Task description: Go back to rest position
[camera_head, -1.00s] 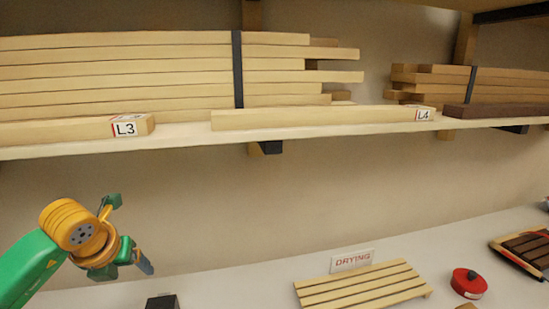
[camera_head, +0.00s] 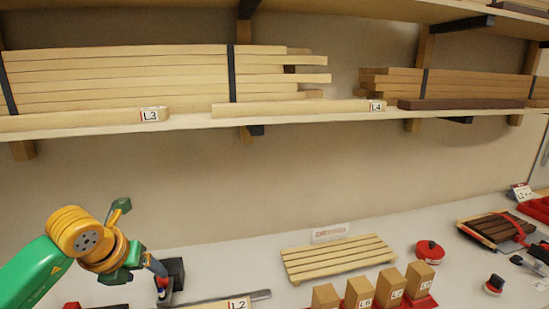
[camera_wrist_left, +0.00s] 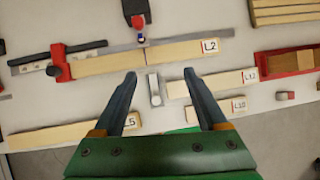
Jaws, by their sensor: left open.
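My left gripper (camera_head: 139,238) is raised over the bench at the lower left of the head view, with its two fingers spread wide. In the left wrist view the gripper (camera_wrist_left: 160,76) points down at the bench and nothing is between its fingers. Below it lie a pale wood strip labelled L2 (camera_wrist_left: 180,53) and a small grey metal piece (camera_wrist_left: 154,89). The fingers appear apart from these things. My right gripper is in neither view.
A shelf (camera_head: 190,125) with stacked boards runs above the bench. A slatted drying rack (camera_head: 338,259), a round red container (camera_head: 429,251) and several upright wood blocks (camera_head: 358,293) stand right of the arm. A red clamp (camera_wrist_left: 58,66) lies below the gripper.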

